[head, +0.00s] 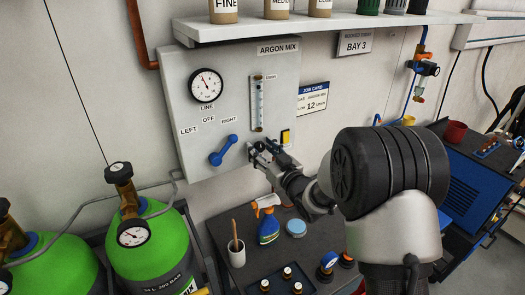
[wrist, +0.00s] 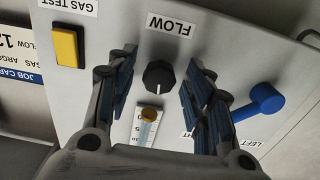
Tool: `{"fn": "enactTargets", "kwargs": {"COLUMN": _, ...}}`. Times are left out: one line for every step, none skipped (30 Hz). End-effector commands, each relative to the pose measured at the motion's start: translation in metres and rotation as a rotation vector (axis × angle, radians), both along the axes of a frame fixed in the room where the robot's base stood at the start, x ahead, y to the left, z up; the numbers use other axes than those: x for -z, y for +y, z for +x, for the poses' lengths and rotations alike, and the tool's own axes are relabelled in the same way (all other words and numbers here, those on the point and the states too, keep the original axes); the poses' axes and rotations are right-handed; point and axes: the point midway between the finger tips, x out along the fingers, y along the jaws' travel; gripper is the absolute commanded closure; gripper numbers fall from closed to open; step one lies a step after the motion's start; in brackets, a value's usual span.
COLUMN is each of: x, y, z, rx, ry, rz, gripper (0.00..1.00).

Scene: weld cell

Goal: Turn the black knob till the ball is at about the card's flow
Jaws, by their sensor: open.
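My gripper (head: 262,152) is at the panel's lower right in the head view and hides the knob there. In the wrist view its open fingers (wrist: 160,80) stand on either side of the knob, with gaps showing. The flow tube (head: 259,103) is upright above the gripper. In the wrist view a brass-coloured round piece (wrist: 149,115) shows at the tube; I cannot tell whether it is the ball. The job card (head: 312,98) reads 12 l/min.
A yellow gas-test button (wrist: 67,46) is close beside the fingers. The blue lever (head: 223,151) is on the knob's other side, below the gauge (head: 206,85). A bench with a spray bottle (head: 268,222) and a cup (head: 236,254) lies below. Green cylinders (head: 155,245) stand left.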

Motion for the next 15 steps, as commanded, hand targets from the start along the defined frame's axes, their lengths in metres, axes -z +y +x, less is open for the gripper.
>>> {"fn": "enactTargets", "kwargs": {"x": 0.0, "y": 0.0, "z": 0.0, "rx": 0.0, "ry": 0.0, "rz": 0.0, "gripper": 0.53}}
{"fn": "enactTargets", "kwargs": {"x": -0.0001, "y": -0.0001, "z": -0.0001, "rx": 0.0, "ry": 0.0, "rz": 0.0, "gripper": 0.53}}
{"fn": "enactTargets", "kwargs": {"x": -0.0001, "y": -0.0001, "z": -0.0001, "rx": 0.0, "ry": 0.0, "rz": 0.0, "gripper": 0.53}}
{"fn": "enactTargets", "kwargs": {"x": -0.0001, "y": -0.0002, "z": -0.0001, "rx": 0.0, "ry": 0.0, "rz": 0.0, "gripper": 0.53}}
{"fn": "enactTargets", "kwargs": {"x": -0.0001, "y": -0.0002, "z": -0.0001, "rx": 0.0, "ry": 0.0, "rz": 0.0, "gripper": 0.55}}
{"fn": "enactTargets", "kwargs": {"x": -0.0002, "y": -0.0003, "z": -0.0002, "rx": 0.0, "ry": 0.0, "rz": 0.0, "gripper": 0.58}}
{"fn": "enactTargets", "kwargs": {"x": -0.0002, "y": -0.0003, "z": -0.0002, "rx": 0.0, "ry": 0.0, "rz": 0.0, "gripper": 0.6}}
{"fn": "enactTargets", "kwargs": {"x": -0.0002, "y": -0.0003, "z": -0.0002, "rx": 0.0, "ry": 0.0, "rz": 0.0, "gripper": 0.62}}
{"fn": "enactTargets", "kwargs": {"x": -0.0003, "y": -0.0003, "z": -0.0002, "rx": 0.0, "ry": -0.001, "rz": 0.001, "gripper": 0.64}}
{"fn": "enactTargets", "kwargs": {"x": -0.0003, "y": -0.0003, "z": -0.0003, "rx": 0.0, "ry": 0.0, "rz": 0.0, "gripper": 0.66}}
{"fn": "enactTargets", "kwargs": {"x": -0.0003, "y": -0.0003, "z": -0.0003, "rx": 0.0, "ry": -0.001, "rz": 0.001, "gripper": 0.68}}
{"fn": "enactTargets", "kwargs": {"x": -0.0003, "y": -0.0003, "z": -0.0003, "rx": 0.0, "ry": -0.001, "rz": 0.001, "gripper": 0.71}}
{"fn": "enactTargets", "kwargs": {"x": -0.0003, "y": -0.0003, "z": -0.0003, "rx": 0.0, "ry": -0.001, "rz": 0.001, "gripper": 0.73}}
{"fn": "enactTargets", "kwargs": {"x": -0.0003, "y": -0.0003, "z": -0.0003, "rx": 0.0, "ry": -0.001, "rz": 0.001, "gripper": 0.75}}
{"fn": "enactTargets", "kwargs": {"x": -0.0003, "y": -0.0003, "z": -0.0003, "rx": 0.0, "ry": -0.001, "rz": 0.001, "gripper": 0.78}}
